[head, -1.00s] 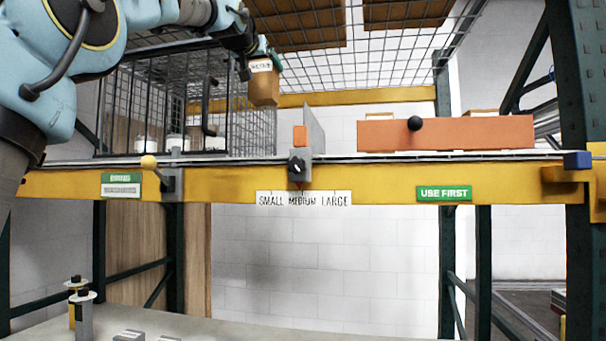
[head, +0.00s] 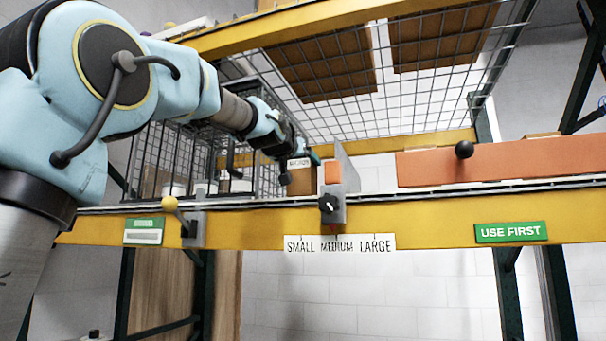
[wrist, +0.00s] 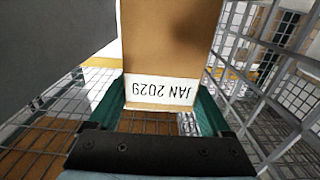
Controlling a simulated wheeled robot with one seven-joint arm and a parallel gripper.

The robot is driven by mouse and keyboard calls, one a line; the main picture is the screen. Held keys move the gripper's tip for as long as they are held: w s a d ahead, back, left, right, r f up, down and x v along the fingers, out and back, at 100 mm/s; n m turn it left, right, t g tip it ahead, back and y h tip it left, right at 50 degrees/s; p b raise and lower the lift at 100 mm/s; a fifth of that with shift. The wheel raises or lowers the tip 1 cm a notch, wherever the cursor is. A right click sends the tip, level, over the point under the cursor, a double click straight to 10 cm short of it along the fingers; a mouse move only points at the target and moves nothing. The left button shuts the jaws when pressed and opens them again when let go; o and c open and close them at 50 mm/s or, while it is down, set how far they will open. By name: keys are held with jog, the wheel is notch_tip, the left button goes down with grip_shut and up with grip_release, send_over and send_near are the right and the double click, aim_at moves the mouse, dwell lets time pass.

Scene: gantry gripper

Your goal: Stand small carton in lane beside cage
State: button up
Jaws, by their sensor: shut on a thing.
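The small brown carton (head: 302,182) with a white label is upright between the wire cage (head: 165,165) and the grey divider plate (head: 347,168). My gripper (head: 303,159) is shut on its upper part. The wrist view shows the carton (wrist: 172,40) between my teal fingers, its JAN 2029 label upside down. There the grey plate (wrist: 50,45) is on the left and the cage wires (wrist: 275,85) on the right, with gaps to the carton. The carton's base is low, near the shelf edge; I cannot tell whether it touches.
A long orange box (head: 450,166) with a black ball knob stands right. A yellow-knobbed lever (head: 170,203) is at the beam's left. Wire mesh hangs overhead.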

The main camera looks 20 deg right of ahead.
jog(key=shift+f, duration=1.2)
